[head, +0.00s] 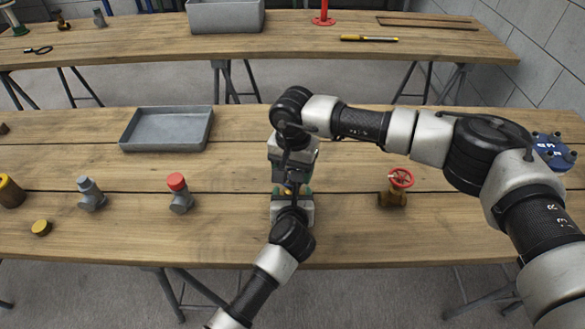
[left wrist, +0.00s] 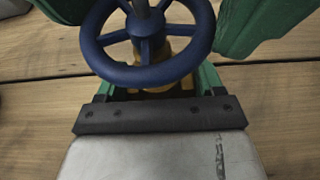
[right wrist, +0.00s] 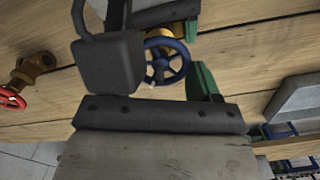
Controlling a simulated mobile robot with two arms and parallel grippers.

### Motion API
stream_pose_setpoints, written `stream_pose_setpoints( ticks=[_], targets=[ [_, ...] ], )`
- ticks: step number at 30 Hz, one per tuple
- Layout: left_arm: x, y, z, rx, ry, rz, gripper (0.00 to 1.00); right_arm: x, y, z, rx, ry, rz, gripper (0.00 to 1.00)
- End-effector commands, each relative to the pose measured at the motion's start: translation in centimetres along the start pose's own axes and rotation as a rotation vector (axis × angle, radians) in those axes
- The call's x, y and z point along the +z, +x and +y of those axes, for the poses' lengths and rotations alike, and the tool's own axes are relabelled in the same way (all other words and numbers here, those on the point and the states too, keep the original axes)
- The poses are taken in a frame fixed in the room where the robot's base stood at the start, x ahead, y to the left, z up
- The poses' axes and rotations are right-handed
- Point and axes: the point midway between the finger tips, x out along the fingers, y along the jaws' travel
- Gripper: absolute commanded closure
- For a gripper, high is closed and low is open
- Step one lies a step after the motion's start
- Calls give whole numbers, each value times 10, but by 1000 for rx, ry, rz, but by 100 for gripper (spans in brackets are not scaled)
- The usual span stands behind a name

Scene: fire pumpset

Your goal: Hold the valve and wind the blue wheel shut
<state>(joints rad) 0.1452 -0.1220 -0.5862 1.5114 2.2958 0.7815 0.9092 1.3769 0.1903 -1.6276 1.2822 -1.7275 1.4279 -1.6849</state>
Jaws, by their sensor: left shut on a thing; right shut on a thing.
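The blue wheel (left wrist: 150,76) sits on a brass valve (left wrist: 172,90), close in the left wrist view. The wheel also shows in the right wrist view (right wrist: 163,64). My left gripper (left wrist: 157,86) reaches in low from the front, its green fingers shut on the valve body below the wheel. My right gripper (right wrist: 168,76) comes down from above at the wheel and is shut on it; a dark block hides one finger and part of the rim. In the head view my two grippers meet at mid-table and hide the valve.
On the bench (head: 240,235) a brass valve with a red wheel (head: 396,190) stands right of my grippers. A red-capped fitting (head: 179,193) and a grey fitting (head: 90,194) stand left. A grey tray (head: 165,130) lies behind. A blue flanged part (head: 552,150) is far right.

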Motion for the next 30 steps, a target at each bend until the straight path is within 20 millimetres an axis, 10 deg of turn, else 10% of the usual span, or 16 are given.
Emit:
stream_pose_setpoints(
  ticks=[26, 27, 30],
  targets=[
    [0, 0, 0, -1, 2, -1, 72, 0, -1, 1, -1, 172, 0, 62],
    [0, 0, 0, -1, 2, -1, 72, 0, -1, 1, -1, 172, 0, 33],
    [1, 0, 0, -1, 2, -2, 72, 0, -1, 1, -1, 172, 0, 18]
  ],
)
